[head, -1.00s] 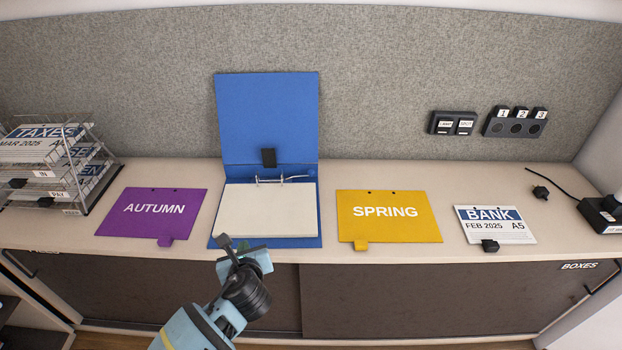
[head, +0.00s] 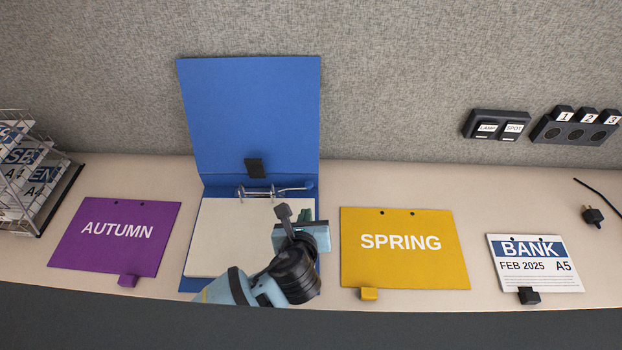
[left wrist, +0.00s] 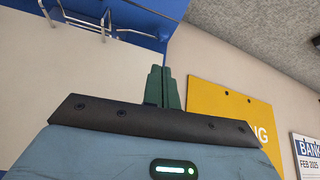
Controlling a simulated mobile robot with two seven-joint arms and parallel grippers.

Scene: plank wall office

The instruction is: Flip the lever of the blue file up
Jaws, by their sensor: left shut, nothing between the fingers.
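The blue file (head: 250,110) stands open, its cover upright against the wall panel and its base flat on the counter with a stack of white paper (head: 222,235) in it. Its metal ring mechanism (head: 255,191) lies at the back of the base, and the lever (head: 297,188) is at the right end of it, lying low. The rings also show at the top left of the left wrist view (left wrist: 75,18). My left gripper (head: 306,216) is over the right part of the paper, in front of the lever and apart from it. Its green fingers (left wrist: 162,88) are shut and empty. My right gripper is not in view.
A purple AUTUMN divider (head: 115,237) lies left of the file. A yellow SPRING divider (head: 404,247) and a BANK sheet (head: 535,263) lie to the right. A wire tray rack (head: 40,195) stands far left. Switches (head: 497,125) are on the wall panel.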

